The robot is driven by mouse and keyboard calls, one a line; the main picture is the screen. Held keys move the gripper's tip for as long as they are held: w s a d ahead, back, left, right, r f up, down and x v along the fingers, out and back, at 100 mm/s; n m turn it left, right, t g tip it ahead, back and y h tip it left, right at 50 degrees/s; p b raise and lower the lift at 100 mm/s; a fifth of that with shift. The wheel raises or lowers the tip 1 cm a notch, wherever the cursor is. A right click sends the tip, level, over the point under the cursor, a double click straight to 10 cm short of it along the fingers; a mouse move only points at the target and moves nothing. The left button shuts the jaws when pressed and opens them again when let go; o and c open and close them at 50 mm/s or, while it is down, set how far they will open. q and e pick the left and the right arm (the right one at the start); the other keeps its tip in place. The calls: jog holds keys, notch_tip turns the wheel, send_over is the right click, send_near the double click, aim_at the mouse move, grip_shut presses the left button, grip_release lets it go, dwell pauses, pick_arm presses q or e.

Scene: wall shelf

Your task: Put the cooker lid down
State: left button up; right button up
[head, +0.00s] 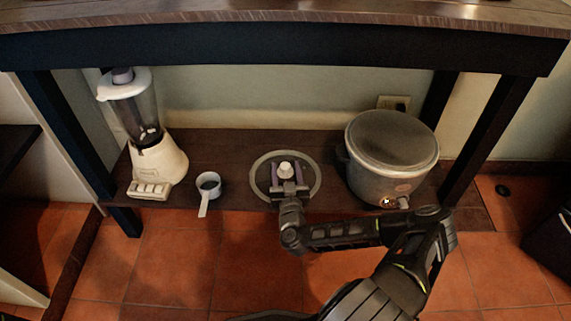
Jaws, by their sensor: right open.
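The cooker lid (260,182) is a round glass lid with a grey rim and a white knob (285,169). It appears to lie flat on the dark lower shelf, between a measuring cup and the cooker. My right gripper (287,178) is open at the lid, its fingers on either side near the knob; I cannot tell whether they touch it. The gripper and wrist hide the lid's near part. The cooker (375,182) is a silvery pot to the right of the lid, and its top looks covered by a greyish round surface. My left gripper is not in view.
A white blender (157,165) stands on the shelf at the left. A measuring cup (208,185) with a white handle lies left of the lid. The upper table top (290,12) overhangs the shelf, with dark legs at both sides. An outlet (394,102) is on the wall.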

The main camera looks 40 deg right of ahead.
jog(key=p+v, duration=0.3)
jog(key=v, duration=0.6)
jog(key=shift+s+a+r, duration=0.1)
jog(key=shift+s, duration=0.1)
jog(key=shift+s+a+p, duration=0.2)
jog(key=shift+s+p, duration=0.05)
jog(key=shift+p, duration=0.05)
